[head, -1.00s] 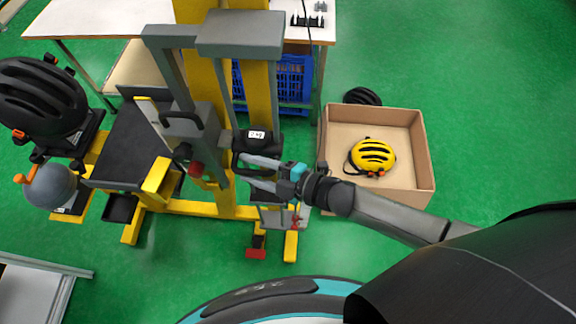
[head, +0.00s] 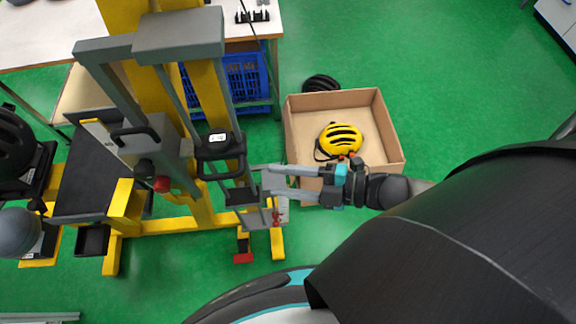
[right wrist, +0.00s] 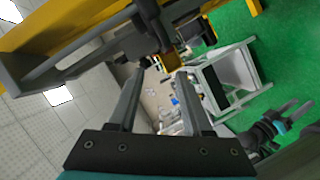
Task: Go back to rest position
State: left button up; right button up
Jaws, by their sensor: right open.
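My right gripper (head: 268,181) is open and empty in the head view, its two grey fingers apart and pointing left. It is right of the black handle (head: 221,168) on the yellow and grey drop tower (head: 205,110), with a gap between. In the right wrist view the right fingers (right wrist: 158,88) stand apart with nothing between them, and dark tower parts show close beyond. A gripper with a teal band, seemingly my left one (right wrist: 300,108), shows at the right edge of that view. The left gripper is outside the head view.
A cardboard box (head: 393,138) with a yellow helmet (head: 341,138) stands on the green floor behind my right gripper. A black helmet (head: 321,83) lies behind the box. Floor at right is clear.

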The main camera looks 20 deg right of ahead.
jog(key=shift+s+d+r, duration=0.1)
jog(key=shift+s+d, duration=0.15)
jog(key=shift+d, duration=0.05)
dwell(0.5)
jog(key=w+d+f+m+t+h+b, duration=0.1)
jog(key=w+d+f+m+h+b, duration=0.15)
jog(key=f, duration=0.45)
jog(key=w+d+f+m+t+h+b, duration=0.1)
jog(key=d+f+m+h+b, duration=0.2)
jog(key=f, duration=0.4)
jog(key=s+d+f+m+g+h+b, duration=0.1)
jog(key=s+d+f+m+h+b, duration=0.15)
jog(key=f, duration=0.55)
jog(key=s+d+f+m+g+h+b, duration=0.1)
jog(key=s+d+f+m+b, duration=0.15)
jog(key=f, duration=0.55)
jog(key=s+d+f+m+g+h+b, duration=0.1)
jog(key=s+d+f+m+h+b, duration=0.15)
jog(key=f, duration=0.45)
jog(key=s+a+f+m+g+b, duration=0.2)
jog(key=s+a+f+m+g, duration=0.1)
jog(key=s+f, duration=0.5)
jog(key=s+a+f+m+g+b, duration=0.3)
jog(key=s+f+g, duration=0.1)
jog(key=s+f, duration=0.5)
jog(key=shift+s+f+m+h+b, duration=0.25)
jog(key=shift+s+m+h+b, duration=0.15)
jog(key=shift+s, duration=0.4)
jog(key=shift+s, duration=0.1)
